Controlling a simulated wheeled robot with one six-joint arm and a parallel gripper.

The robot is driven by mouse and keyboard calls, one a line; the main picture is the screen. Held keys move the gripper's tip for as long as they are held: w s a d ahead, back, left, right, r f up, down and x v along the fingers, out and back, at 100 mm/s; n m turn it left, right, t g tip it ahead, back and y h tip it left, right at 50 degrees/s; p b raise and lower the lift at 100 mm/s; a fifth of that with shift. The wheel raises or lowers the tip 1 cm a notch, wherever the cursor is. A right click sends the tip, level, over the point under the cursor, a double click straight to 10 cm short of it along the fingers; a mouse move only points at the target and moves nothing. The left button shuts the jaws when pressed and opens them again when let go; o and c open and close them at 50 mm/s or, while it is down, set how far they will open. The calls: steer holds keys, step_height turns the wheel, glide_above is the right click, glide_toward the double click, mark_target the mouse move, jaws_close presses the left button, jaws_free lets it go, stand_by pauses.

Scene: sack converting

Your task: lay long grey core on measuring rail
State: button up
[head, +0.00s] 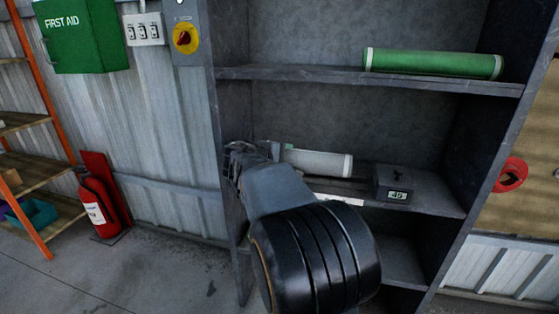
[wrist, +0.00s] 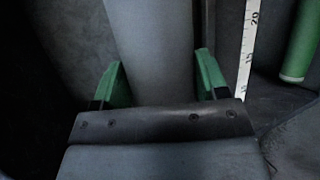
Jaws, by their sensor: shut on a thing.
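The long grey core (head: 318,162) has pale end bands and shows over the middle shelf in the head view, its left part hidden by my arm. In the wrist view the grey core (wrist: 150,40) runs between the green fingers of my gripper (wrist: 158,80), which is shut on it. The measuring rail shows as a white strip (head: 338,199) at the shelf's front, partly behind my arm. In the wrist view its numbered scale (wrist: 247,50) runs beside the core on the right. I cannot tell whether the core touches the rail.
A small dark box with a display (head: 397,185) stands right of the core on the shelf. A green roll (head: 433,63) lies on the shelf above. Shelf side walls close in the bay. A fire extinguisher (head: 99,204) stands at the left wall.

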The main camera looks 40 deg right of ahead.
steer(key=shift+w+d+p, duration=1.8)
steer(key=shift+w+d, duration=0.6)
steer(key=shift+d, duration=1.65)
steer(key=shift+f+b, duration=2)
steer(key=shift+f, duration=1.35)
steer(key=shift+w+f, duration=0.1)
steer(key=shift+w, duration=0.05)
steer(key=shift+w+a+f, duration=0.1)
steer(key=shift+w+a, duration=0.05)
steer(key=shift+a, duration=0.1)
steer(key=o, duration=1)
steer(key=shift+f, duration=0.1)
steer(key=shift+o, duration=1.6)
steer(key=r+p+v, duration=0.1)
steer(key=v, duration=1.3)
steer(key=shift+d+p, duration=0.2)
steer(key=shift+p, duration=0.1)
